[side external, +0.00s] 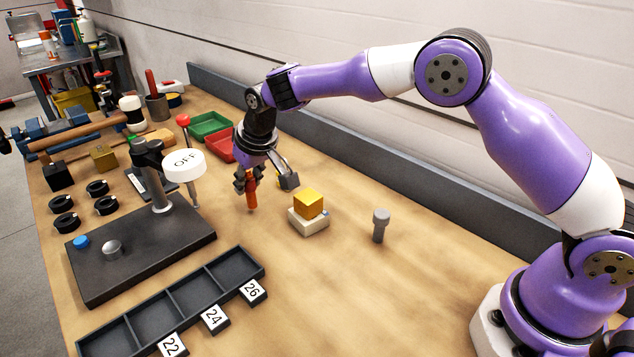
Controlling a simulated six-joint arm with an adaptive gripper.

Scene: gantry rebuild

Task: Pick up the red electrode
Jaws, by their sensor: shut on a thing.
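The red electrode (251,194) is a short orange-red rod with a darker pointed lower end. It hangs upright below my gripper (246,178), which is shut on its upper part. The electrode's tip appears at or just above the wooden table; I cannot tell whether it touches. The top of the electrode is hidden between the fingers.
A yellow block (309,203) on a white base (307,222) and a grey peg (380,226) stand to the right. The black plate with the OFF disc (184,166) is at left. A compartment tray (185,297) lies in front. Green (211,125) and red bins sit behind.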

